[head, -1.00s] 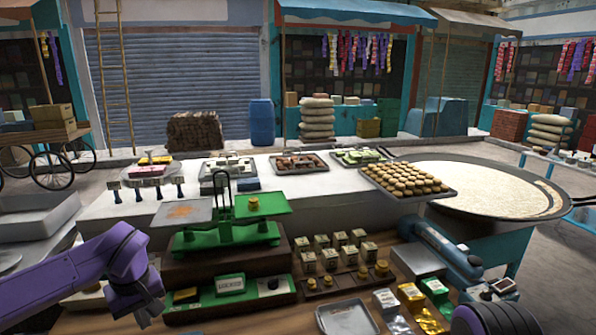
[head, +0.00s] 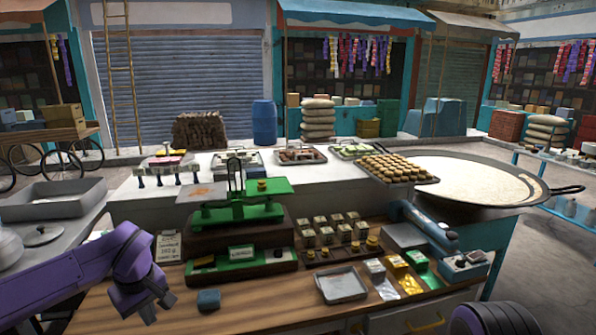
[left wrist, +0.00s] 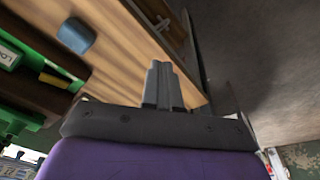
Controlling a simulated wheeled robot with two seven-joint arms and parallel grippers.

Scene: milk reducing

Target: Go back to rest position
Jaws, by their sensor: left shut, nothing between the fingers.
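My left gripper (head: 148,314) is at the lower left of the head view, at the end of its purple arm, over the left part of the wooden table (head: 250,308). In the left wrist view its two fingers (left wrist: 163,85) are together with nothing between them. A small blue block (head: 208,299) lies on the table just right of the gripper, apart from it. It also shows in the left wrist view (left wrist: 77,35). Only a dark, rounded part of my right arm shows at the lower right; the right gripper is not visible.
A green balance scale (head: 236,212) stands on a dark stand behind the block. A metal tray (head: 341,286), small boxes and foil packets (head: 410,285) fill the right half. A large milk pan (head: 470,175) is at the right. The table front is mostly clear.

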